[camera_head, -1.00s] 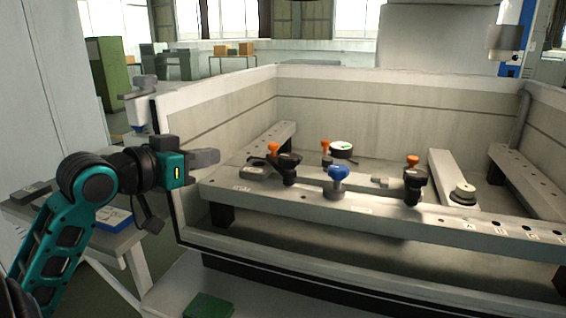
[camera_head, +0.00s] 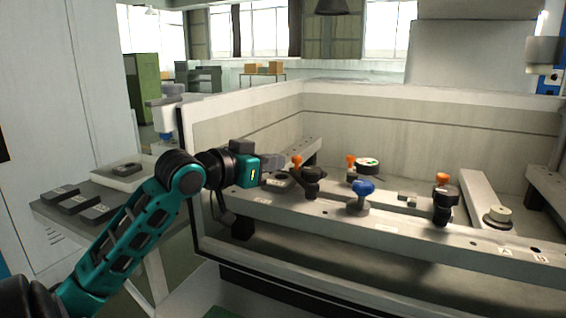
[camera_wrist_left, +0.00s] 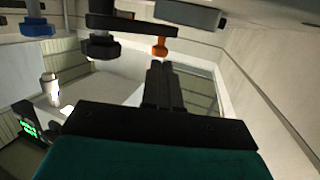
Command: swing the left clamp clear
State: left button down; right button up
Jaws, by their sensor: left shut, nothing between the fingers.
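The left clamp (camera_head: 312,175) is black with an orange-tipped handle (camera_head: 297,161) and stands on the left part of the front grey rail. In the left wrist view its black arm (camera_wrist_left: 130,25) carries a black knob (camera_wrist_left: 100,47) and the orange knob (camera_wrist_left: 160,47). My left gripper (camera_head: 281,162) is shut and empty, just left of the orange handle. In the left wrist view its fingers (camera_wrist_left: 164,75) lie together, pointing at the orange knob; whether they touch it I cannot tell. My right gripper is not in view.
A blue knob (camera_head: 360,193) and a right clamp (camera_head: 442,205) stand further along the front rail (camera_head: 400,226). A round dial (camera_head: 368,166) sits behind. The tank's pale wall (camera_head: 215,120) rises behind my left gripper. A side table (camera_head: 60,222) holds dark blocks.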

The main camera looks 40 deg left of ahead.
aim_at(293, 159)
pick_arm(q)
jog(key=shift+w+f, duration=0.15)
jog(key=shift+w, duration=0.65)
jog(key=shift+w+f, duration=0.1)
jog(key=shift+w, duration=0.7)
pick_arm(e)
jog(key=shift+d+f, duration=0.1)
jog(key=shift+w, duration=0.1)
